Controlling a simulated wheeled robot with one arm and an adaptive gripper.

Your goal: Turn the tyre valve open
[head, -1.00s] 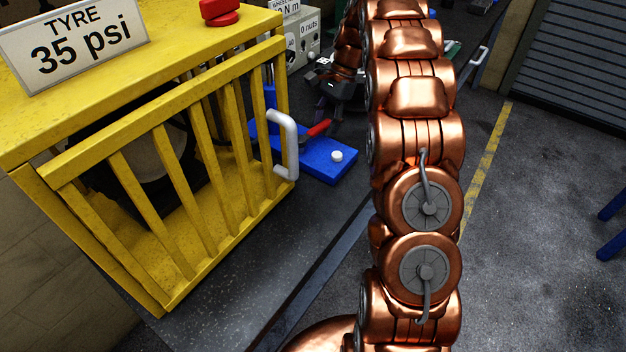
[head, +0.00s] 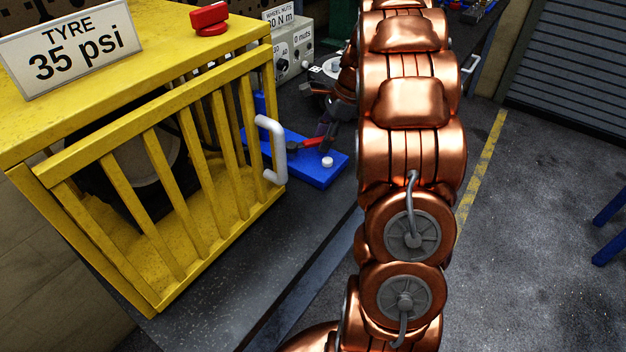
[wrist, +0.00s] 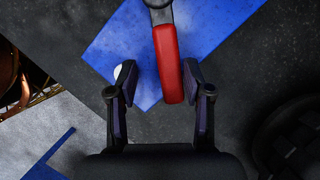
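The tyre valve has a red lever (wrist: 168,65) on a grey metal end, above a blue base plate (wrist: 225,20). In the head view the red lever (head: 311,143) shows small beside my dark gripper, on the blue plate (head: 318,177). My gripper (wrist: 160,76) is open. Its two fingers stand either side of the red lever's end, with the lever nearer the right finger. I cannot tell whether that finger touches it. A white knob (head: 327,162) sits on the plate and is partly hidden by the left finger in the wrist view.
A yellow cage (head: 160,200) with a white handle (head: 272,150) stands left of the plate, with a tyre (head: 130,160) inside. A "TYRE 35 psi" sign (head: 70,50) and a red button (head: 209,18) are on top. A grey control box (head: 290,60) stands behind.

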